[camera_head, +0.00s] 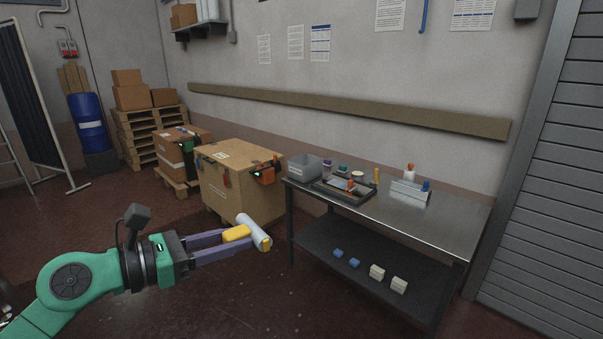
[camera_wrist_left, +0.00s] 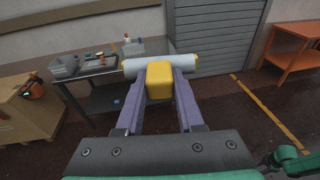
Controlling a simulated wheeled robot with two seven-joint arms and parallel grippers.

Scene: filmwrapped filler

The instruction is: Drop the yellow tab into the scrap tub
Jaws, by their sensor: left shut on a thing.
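My left gripper (camera_head: 237,233) is shut on a yellow block (camera_wrist_left: 159,82), which shows between its purple fingers. A pale roll with yellow ends (camera_head: 254,231) lies across the fingertips at the block, and I cannot tell whether the two are joined. The roll also shows in the left wrist view (camera_wrist_left: 135,66). Whether this block is the yellow tab, I cannot tell. A grey open tub (camera_head: 304,168), likely the scrap tub, stands on the table's left end. The gripper is in front of the table, left of and nearer than the tub. My right gripper is not visible.
The metal table (camera_head: 440,215) holds a dark tray (camera_head: 343,191), a small yellow item (camera_head: 377,175) and a pale holder (camera_head: 409,191). Blue and cream blocks lie on its lower shelf (camera_head: 345,239). A large carton (camera_head: 238,189) stands left of the table. Open floor lies in front.

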